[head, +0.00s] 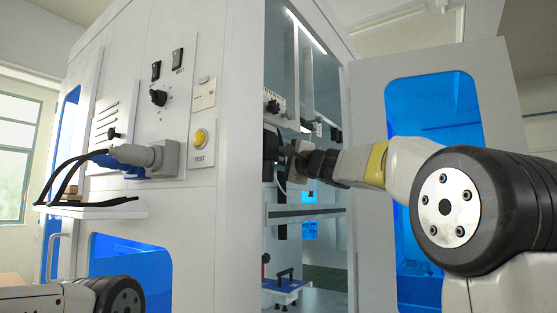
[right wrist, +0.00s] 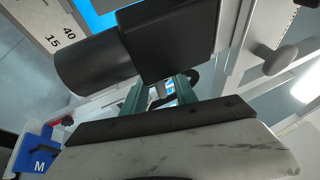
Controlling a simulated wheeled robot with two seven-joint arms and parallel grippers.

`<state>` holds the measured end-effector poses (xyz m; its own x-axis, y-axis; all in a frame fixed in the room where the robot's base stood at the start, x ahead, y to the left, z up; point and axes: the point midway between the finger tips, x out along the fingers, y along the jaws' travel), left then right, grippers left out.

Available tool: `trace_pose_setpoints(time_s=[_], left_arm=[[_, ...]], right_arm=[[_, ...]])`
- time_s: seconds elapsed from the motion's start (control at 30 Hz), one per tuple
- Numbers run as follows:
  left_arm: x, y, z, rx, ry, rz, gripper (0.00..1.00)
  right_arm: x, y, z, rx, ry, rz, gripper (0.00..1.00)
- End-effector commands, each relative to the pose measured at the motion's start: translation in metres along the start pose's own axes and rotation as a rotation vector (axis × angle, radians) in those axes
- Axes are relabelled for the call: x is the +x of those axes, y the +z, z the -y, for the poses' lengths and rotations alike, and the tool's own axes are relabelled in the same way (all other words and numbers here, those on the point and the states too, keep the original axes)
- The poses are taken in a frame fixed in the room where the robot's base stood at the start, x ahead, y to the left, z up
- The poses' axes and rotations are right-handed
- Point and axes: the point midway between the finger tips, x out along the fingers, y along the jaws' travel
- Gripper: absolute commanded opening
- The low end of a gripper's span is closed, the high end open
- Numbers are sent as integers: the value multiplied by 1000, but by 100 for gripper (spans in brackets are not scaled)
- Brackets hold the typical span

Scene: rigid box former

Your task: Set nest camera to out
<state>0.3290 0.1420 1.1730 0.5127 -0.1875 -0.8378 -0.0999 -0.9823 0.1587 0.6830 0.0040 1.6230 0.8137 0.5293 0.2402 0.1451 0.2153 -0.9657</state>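The nest camera looks to be the black box (right wrist: 180,35) with a dark cylinder (right wrist: 95,70) on its left side, large in the right wrist view. In the head view, a dark shape inside the open cabinet (head: 270,150) may be the same unit. My right gripper (right wrist: 160,92) reaches to the lower edge of the black box. Its two teal fingers stand apart, with a small grey stem between them and a visible gap. The fingertips are partly hidden by the box, so contact is unclear. My left gripper is outside the head view.
The cabinet door (head: 357,130) stands open on the right. A shelf bar (head: 305,212) crosses below my right gripper. A blue fixture with a black handle (head: 285,284) lies lower down.

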Motion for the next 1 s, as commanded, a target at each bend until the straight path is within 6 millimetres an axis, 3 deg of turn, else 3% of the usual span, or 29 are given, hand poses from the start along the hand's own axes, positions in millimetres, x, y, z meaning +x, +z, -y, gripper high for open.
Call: trace_pose_setpoints(time_s=[0.27, 0.47, 1.0], left_arm=[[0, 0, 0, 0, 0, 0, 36], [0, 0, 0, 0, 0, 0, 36], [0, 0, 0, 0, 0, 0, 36]], right_arm=[[2, 0, 0, 1, 1, 0, 34], [2, 0, 0, 1, 1, 0, 0], [2, 0, -1, 1, 1, 0, 0]])
